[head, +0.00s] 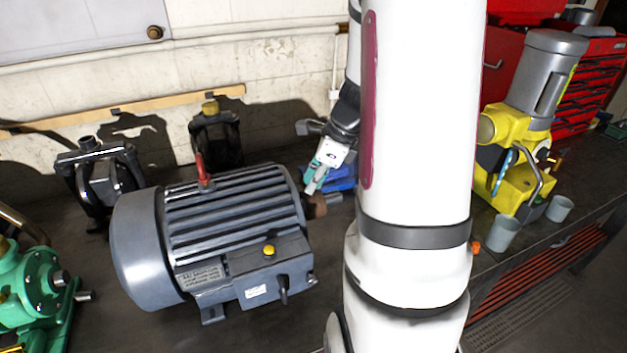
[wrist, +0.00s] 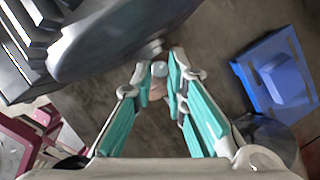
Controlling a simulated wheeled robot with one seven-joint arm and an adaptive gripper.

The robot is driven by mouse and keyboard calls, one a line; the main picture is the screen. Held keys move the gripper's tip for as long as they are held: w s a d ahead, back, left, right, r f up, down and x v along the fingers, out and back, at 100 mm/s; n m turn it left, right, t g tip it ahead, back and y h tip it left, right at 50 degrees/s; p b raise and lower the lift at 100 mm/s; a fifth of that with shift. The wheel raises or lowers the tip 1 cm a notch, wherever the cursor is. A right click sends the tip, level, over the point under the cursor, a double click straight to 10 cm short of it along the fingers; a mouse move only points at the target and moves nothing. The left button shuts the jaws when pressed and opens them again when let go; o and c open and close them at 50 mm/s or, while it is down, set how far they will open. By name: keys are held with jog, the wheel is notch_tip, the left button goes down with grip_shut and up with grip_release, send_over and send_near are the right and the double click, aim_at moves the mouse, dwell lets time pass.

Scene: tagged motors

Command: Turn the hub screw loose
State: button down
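The grey motor (head: 235,235) with cooling fins lies on the bench. Its shaft end points right and carries a small brown hub (head: 317,206). My gripper (head: 311,187), with teal fingers, points down at this hub from above. In the wrist view, the motor's round end face (wrist: 110,40) fills the upper left. My two fingertips (wrist: 160,67) are close together, one on each side of a small pale round piece (wrist: 160,69), which looks like the hub screw. I cannot tell whether the fingers touch it. The hub is mostly hidden there.
A blue block (head: 342,178) lies just right of the hub; it also shows in the wrist view (wrist: 280,75). A green pump (head: 32,290) stands at left, dark pumps (head: 100,178) behind, and a yellow machine (head: 520,150) with grey cups (head: 505,233) at right.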

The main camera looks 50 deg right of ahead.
jog(key=shift+n, duration=0.3)
jog(key=n, duration=0.2)
jog(key=n+g+y, duration=0.1)
jog(key=n+p, duration=0.1)
jog(key=n, duration=0.1)
jog(key=shift+w+d+n+g+y, duration=0.2)
jog(key=shift+w+n+g+y, duration=0.05)
jog(key=shift+n+g+y, duration=0.05)
jog(key=n+g, duration=0.1)
jog(key=n, duration=0.1)
jog(key=n+g, duration=0.1)
jog(key=n, duration=0.2)
jog(key=shift+w, duration=0.2)
jog(key=shift+n, duration=0.3)
jog(key=c, duration=1.6)
grip_release()
